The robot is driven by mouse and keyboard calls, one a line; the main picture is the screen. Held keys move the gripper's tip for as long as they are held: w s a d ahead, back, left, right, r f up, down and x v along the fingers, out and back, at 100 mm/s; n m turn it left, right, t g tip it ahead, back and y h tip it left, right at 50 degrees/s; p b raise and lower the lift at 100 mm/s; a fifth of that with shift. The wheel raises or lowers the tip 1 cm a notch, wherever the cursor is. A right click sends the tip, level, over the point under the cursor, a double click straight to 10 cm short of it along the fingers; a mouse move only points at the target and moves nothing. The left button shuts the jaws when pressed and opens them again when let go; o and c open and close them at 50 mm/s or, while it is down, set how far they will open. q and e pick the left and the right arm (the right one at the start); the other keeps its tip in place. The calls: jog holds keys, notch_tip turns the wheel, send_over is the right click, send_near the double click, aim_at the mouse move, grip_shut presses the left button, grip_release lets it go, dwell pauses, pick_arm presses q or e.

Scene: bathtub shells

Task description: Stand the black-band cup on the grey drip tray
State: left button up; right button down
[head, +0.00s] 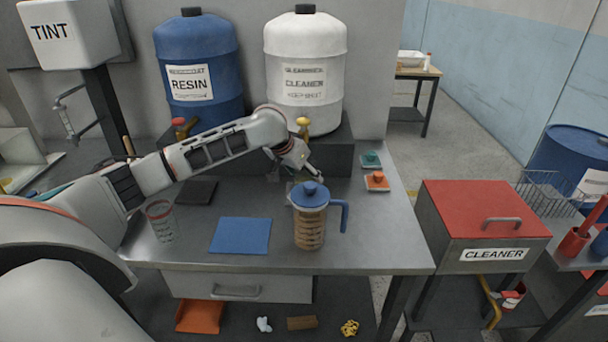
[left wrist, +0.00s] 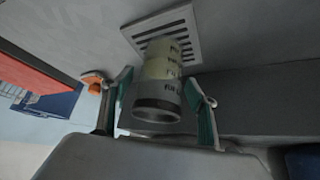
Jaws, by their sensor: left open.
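The black-band cup (left wrist: 158,104) shows in the left wrist view, pale with printed fill marks and a dark band near its open end. Its far end overlaps the slotted grey drip tray (left wrist: 186,30) and looks to stand on it, though contact is not clear. My left gripper (left wrist: 160,92) is open, with one finger on each side of the cup. In the head view the left gripper (head: 299,172) is below the white cleaner drum, behind the blue-lidded jug; cup and tray are mostly hidden there. My right gripper is not in view.
The blue-lidded jug (head: 310,226) stands just in front of the gripper. A clear cup (head: 160,222) with a reddish band stands left of a blue mat (head: 241,235). Green (head: 371,159) and orange (head: 377,180) items lie to the right. The bench's right front is clear.

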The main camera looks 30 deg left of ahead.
pick_arm(q)
jog(key=b, duration=0.4)
jog(key=shift+s+f+b, duration=0.1)
jog(key=shift+f+b, duration=0.25)
jog(key=p+v, duration=0.3)
jog(key=v, duration=0.9)
jog(key=shift+r+p, duration=0.3)
jog(key=shift+r, duration=0.1)
jog(key=shift+s, duration=0.1)
